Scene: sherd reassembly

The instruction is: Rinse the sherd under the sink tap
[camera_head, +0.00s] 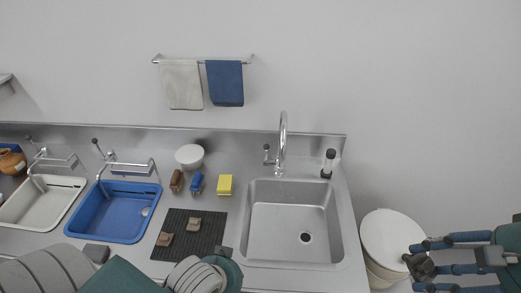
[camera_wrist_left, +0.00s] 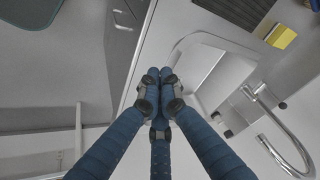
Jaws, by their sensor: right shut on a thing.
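The sink (camera_head: 292,215) is an empty steel basin with a drain, and its curved tap (camera_head: 283,140) stands behind it. No water shows. In the left wrist view the tap (camera_wrist_left: 283,138) and sink (camera_wrist_left: 200,65) are beyond the fingers. My right gripper (camera_head: 422,266) is at the lower right, beside the white bin and away from the sink, shut on a small dark piece that may be the sherd; its fingers partly hide it. Two small brown sherds (camera_head: 193,224) (camera_head: 164,239) lie on the black mat. My left gripper (camera_wrist_left: 160,78) has its fingertips together, with nothing visible between them.
The black mat (camera_head: 203,243) is left of the sink. A yellow sponge (camera_head: 225,185), blue brush (camera_head: 196,183), brown brush (camera_head: 176,181) and white bowl (camera_head: 189,156) stand behind it. A blue basin (camera_head: 120,213) is farther left. The white bin (camera_head: 392,238) stands right of the counter.

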